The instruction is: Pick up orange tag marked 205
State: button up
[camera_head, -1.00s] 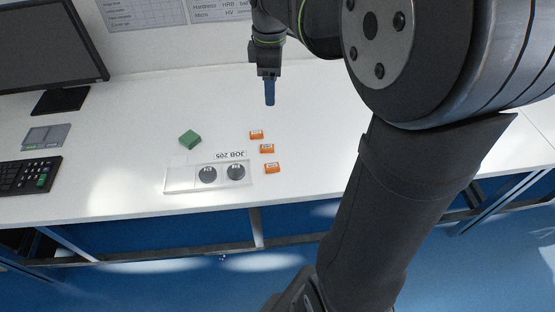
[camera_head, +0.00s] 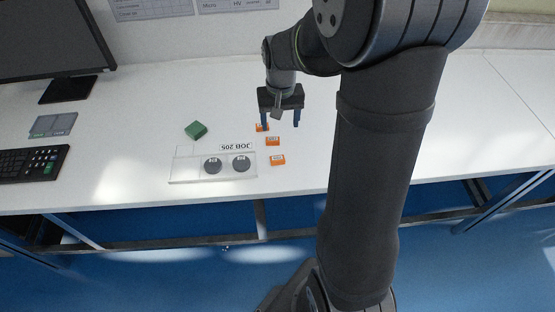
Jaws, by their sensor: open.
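Three small orange tags lie in a column on the white table, right of a clear tray. The far tag (camera_head: 262,128) is partly hidden by my gripper's left finger. The middle tag (camera_head: 273,141) and the near tag (camera_head: 278,160) show fully. Their markings are too small to read, so I cannot tell which is 205. My gripper (camera_head: 281,124) is open and empty, with two blue fingers pointing down near the far tag. I cannot tell its exact height above the table.
A keyboard (camera_head: 34,163), a grey pad (camera_head: 53,125) and a monitor (camera_head: 52,38) are at left. The table right of the tags is clear.

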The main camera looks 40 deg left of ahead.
send_over(277, 159)
jog(key=w, duration=0.1)
notch_tip(277, 159, down, 10)
jog(key=shift+d+r, duration=0.15)
jog(key=f, duration=0.2)
jog(key=s+f, duration=0.1)
jog(key=f, duration=0.1)
jog(key=shift+f, duration=0.65)
jog(key=shift+w, duration=0.1)
jog(key=c, duration=1.1)
